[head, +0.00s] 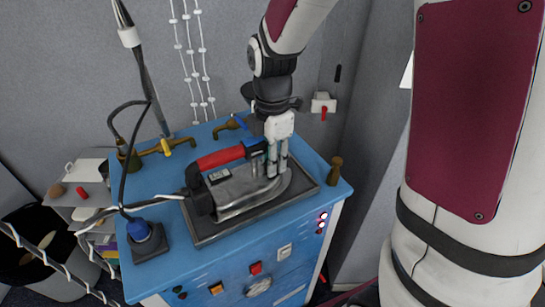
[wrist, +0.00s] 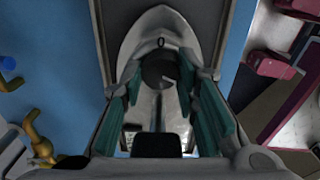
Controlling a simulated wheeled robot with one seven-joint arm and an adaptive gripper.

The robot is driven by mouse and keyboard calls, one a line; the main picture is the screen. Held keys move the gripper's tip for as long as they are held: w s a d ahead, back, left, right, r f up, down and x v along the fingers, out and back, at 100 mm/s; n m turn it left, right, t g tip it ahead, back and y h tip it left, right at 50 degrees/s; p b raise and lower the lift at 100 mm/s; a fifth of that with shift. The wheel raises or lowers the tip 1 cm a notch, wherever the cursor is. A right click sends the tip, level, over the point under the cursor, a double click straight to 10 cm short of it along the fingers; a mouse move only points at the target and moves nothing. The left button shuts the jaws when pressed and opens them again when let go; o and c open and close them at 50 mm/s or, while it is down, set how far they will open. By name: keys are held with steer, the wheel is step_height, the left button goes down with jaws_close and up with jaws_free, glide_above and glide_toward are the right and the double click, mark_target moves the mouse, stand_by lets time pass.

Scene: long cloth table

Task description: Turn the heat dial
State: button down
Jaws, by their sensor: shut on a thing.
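A grey iron (head: 245,192) with a red and black handle (head: 222,157) lies on a dark tray (head: 205,238) on the blue cabinet. In the wrist view the iron's pointed nose (wrist: 160,22) is at the top. The dark round heat dial (wrist: 158,70) sits on the iron, below a small 0 mark (wrist: 160,43), and has a short pale line on its right part. My gripper (head: 278,166) reaches down over the iron's front. Its two fingers (wrist: 158,78) are shut on the dial, one on each side. The dial is hidden by the fingers in the head view.
Brass taps with a yellow handle (head: 166,147) and a blue handle (head: 239,121) stand behind the tray. A blue knob (head: 139,230) is at the left and a brown peg (head: 335,170) at the right. The iron's cable runs left.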

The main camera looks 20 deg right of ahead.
steer(key=shift+m, duration=0.8)
steer(key=c, duration=1.2)
jaws_free()
step_height(320, 180, up, 12)
steer(key=shift+s+r, duration=0.1)
